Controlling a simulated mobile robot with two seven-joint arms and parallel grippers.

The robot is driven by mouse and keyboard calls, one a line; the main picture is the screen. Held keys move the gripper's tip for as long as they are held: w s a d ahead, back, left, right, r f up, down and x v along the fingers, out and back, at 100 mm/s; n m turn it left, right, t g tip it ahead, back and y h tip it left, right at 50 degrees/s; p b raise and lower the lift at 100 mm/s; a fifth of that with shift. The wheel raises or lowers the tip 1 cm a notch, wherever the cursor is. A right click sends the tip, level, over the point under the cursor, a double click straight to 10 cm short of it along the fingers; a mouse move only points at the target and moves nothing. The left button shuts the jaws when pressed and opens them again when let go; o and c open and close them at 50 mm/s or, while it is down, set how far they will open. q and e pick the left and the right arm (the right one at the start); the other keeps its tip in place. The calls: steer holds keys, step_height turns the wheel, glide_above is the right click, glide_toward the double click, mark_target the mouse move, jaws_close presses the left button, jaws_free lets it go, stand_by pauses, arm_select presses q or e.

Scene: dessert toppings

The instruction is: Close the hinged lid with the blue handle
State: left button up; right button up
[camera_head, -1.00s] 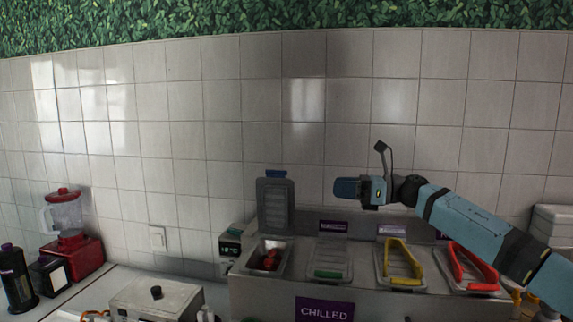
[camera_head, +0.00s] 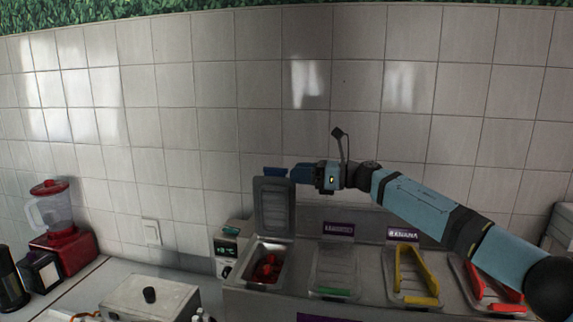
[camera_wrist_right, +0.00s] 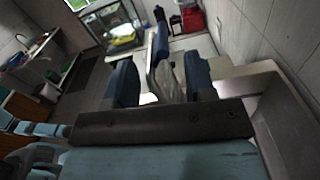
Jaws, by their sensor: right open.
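The hinged lid (camera_head: 274,207) is grey and stands upright, open, at the back of the leftmost bin (camera_head: 250,272). Its blue handle (camera_head: 275,172) is at the top edge. My right gripper (camera_head: 294,173) is at handle height, at the lid's upper right corner. In the right wrist view its two blue fingers are apart, with the grey lid (camera_wrist_right: 172,84) and blue handle (camera_wrist_right: 158,46) showing between or just beyond them. I cannot tell if they touch. My left gripper is not in view.
Red pieces (camera_head: 267,268) lie in the open bin. To its right are closed lids with green (camera_head: 335,292), yellow (camera_head: 418,300) and red (camera_head: 507,308) handles, under my right arm. A tiled wall (camera_head: 210,100) stands close behind. A red blender (camera_head: 62,235) is far left.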

mark_target(287, 170)
steer(key=shift+w+a+r+p, duration=0.1)
steer(key=shift+a+p, duration=0.05)
steer(key=shift+a, duration=0.5)
steer(key=shift+w+a+r+p, duration=0.1)
steer(key=shift+a+p, duration=0.05)
steer(key=shift+a, duration=0.8)
steer(key=shift+w+a+f, duration=0.1)
steer(key=shift+a+f, duration=0.05)
steer(key=shift+a, duration=0.05)
jaws_close()
steer(key=shift+s, duration=0.2)
